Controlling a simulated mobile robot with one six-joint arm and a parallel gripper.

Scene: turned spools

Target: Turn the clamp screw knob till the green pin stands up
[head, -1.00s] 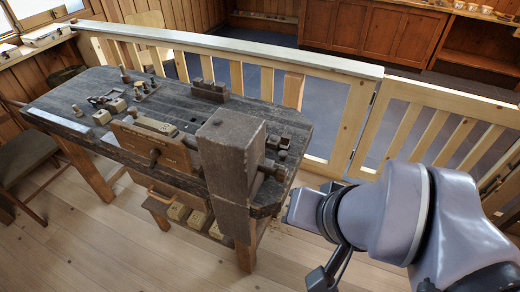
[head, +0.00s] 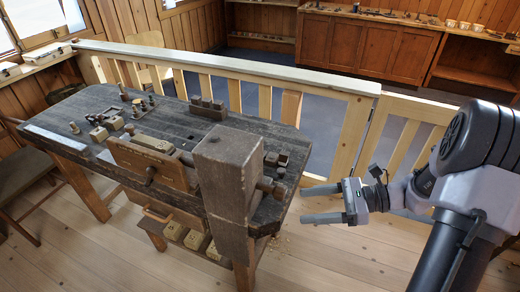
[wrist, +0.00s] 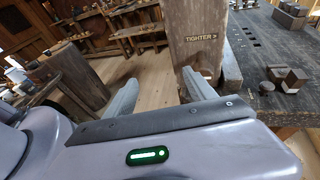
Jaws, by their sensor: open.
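A thick upright wooden block (head: 222,170) stands at the near right part of the bench. A dark knob (head: 278,188) sticks out from its right side. In the wrist view the block (wrist: 194,25) carries the word "TIGHTER" with an arrow to the right. My gripper (head: 304,204) is open and empty, to the right of the knob and apart from it, its fingers pointing left. In the wrist view my gripper (wrist: 159,78) has its fingers spread, with floor between them. I cannot make out a green pin in either view, nor clearly the knob in the wrist view.
The dark workbench (head: 92,100) holds small blocks and several turned pieces. A wooden vise (head: 150,160) is on its front side. A pale railing (head: 240,66) runs behind. Open plank floor lies in front and right of the bench.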

